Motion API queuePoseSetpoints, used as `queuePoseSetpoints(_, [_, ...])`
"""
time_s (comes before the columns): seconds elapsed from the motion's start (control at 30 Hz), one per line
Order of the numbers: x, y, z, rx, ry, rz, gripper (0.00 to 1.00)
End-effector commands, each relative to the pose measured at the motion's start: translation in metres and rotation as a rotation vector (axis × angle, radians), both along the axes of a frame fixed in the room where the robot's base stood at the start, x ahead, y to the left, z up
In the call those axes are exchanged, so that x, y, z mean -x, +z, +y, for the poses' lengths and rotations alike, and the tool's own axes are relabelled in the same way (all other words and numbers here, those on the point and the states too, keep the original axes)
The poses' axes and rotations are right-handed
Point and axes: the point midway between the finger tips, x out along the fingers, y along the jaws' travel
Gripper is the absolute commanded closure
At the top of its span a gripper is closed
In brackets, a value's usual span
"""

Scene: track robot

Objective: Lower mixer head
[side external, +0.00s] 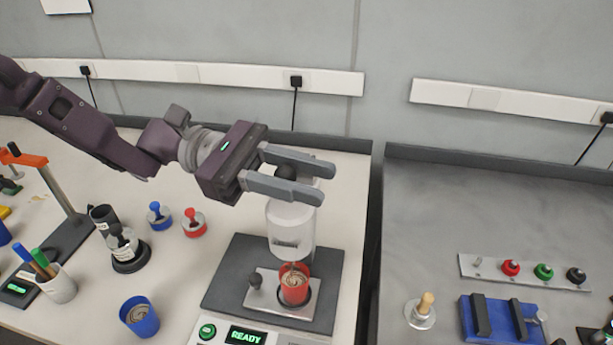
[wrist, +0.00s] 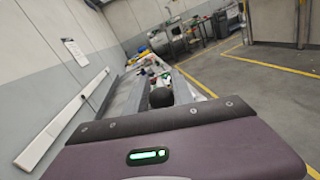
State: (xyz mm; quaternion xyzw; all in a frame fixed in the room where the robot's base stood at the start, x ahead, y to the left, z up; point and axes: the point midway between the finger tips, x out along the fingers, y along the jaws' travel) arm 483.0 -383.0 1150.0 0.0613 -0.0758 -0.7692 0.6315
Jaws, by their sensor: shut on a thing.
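The mixer head is a whitish cylinder (side external: 291,232) with a dark round knob (side external: 286,172) on top. It stands over a red cup (side external: 294,288) on the mixer's metal plate (side external: 262,306). My gripper (side external: 312,180) is at the top of the head, its two grey fingers on either side of the knob and shut on it. In the wrist view the dark knob (wrist: 161,97) sits between the fingers. The lower end of the head is close above the cup; I cannot tell whether it reaches inside.
The mixer base (side external: 225,273) has a green button (side external: 207,331) and a display reading READY (side external: 246,336). A blue cup (side external: 139,316), a pen cup (side external: 56,284) and blue and red knobbed pieces stand to the left. A gap separates the grey table (side external: 450,215) on the right.

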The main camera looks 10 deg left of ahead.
Motion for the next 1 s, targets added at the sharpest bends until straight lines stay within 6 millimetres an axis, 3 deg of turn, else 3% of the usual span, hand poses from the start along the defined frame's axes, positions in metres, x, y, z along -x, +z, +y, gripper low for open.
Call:
queuePoseSetpoints(0.77, [0.0,-0.003,0.001,-0.007,0.001,0.007,1.0])
queuePoseSetpoints(0.87, [0.003,-0.009,0.001,-0.007,0.002,-0.037,1.0])
queuePoseSetpoints(1.0, [0.012,-0.033,0.001,-0.008,0.002,-0.108,1.0])
